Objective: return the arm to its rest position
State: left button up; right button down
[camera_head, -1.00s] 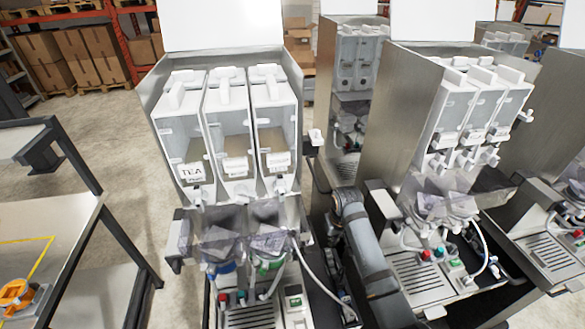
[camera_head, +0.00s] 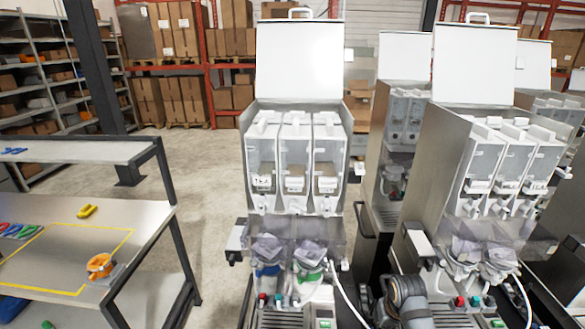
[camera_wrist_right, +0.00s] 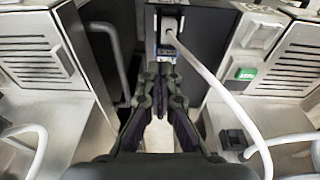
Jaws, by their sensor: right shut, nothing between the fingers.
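My right arm (camera_head: 405,297) shows at the bottom of the head view, low between two dispensers. Its gripper is not visible there. In the right wrist view my right gripper (camera_wrist_right: 160,72) has its fingertips together with nothing between them. It points into the gap between two machines, towards a dark panel. My left gripper is in neither current view.
A three-canister dispenser (camera_head: 295,160) stands left of my arm, another (camera_head: 500,170) right. A white cable (camera_wrist_right: 215,80) runs from a plug (camera_wrist_right: 170,24) close to my right gripper. A table (camera_head: 150,222) stands left, with open floor (camera_head: 205,160) between.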

jog(key=s+a+r+n+t, duration=0.1)
jog(key=s+r+t, duration=0.15)
jog(key=s, duration=1.55)
jog(key=s+d+f+g+b, duration=0.15)
jog(key=f+b, duration=0.25)
jog(key=f, duration=1.4)
jog(key=s+d+f+g+b, duration=0.15)
jog(key=f+b, duration=0.35)
jog(key=f, duration=1.4)
pick_arm(q)
notch_tip(320, 180, down, 13)
jog(key=b, duration=0.4)
jog(key=shift+w, duration=0.25)
pick_arm(e)
jog(key=s+f, duration=1.7)
jog(key=shift+s+d+f+h, duration=0.3)
pick_arm(q)
jog(key=shift+f, duration=0.1)
